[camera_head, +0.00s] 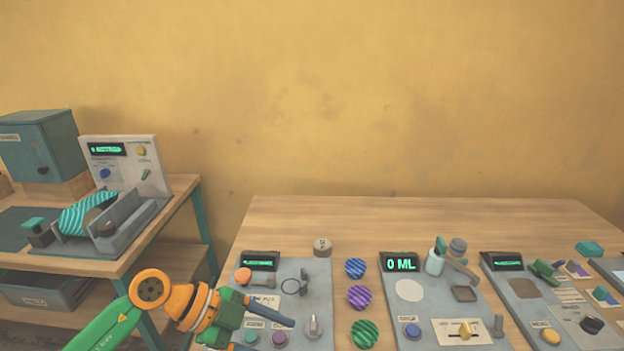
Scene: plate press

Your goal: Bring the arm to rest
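My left arm comes in from the lower left, with a green link, an orange wrist and dark blue fingers. My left gripper (268,335) is over the left front part of the left grey panel (318,275) on the table. Its fingers stand apart with nothing seen between them; the lower finger is partly cut off by the bottom edge. It covers part of the panel near a green button (251,337) and a purple button (280,338). I cannot tell whether it touches the panel. My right gripper is not in view.
Striped blue (355,268), purple (360,297) and green (364,333) discs lie between the left panel and the "0 ML" panel (425,300). Another panel (527,310) stands further right. A side bench (180,215) holds a press-like device (120,165). The table's back strip (400,215) is clear.

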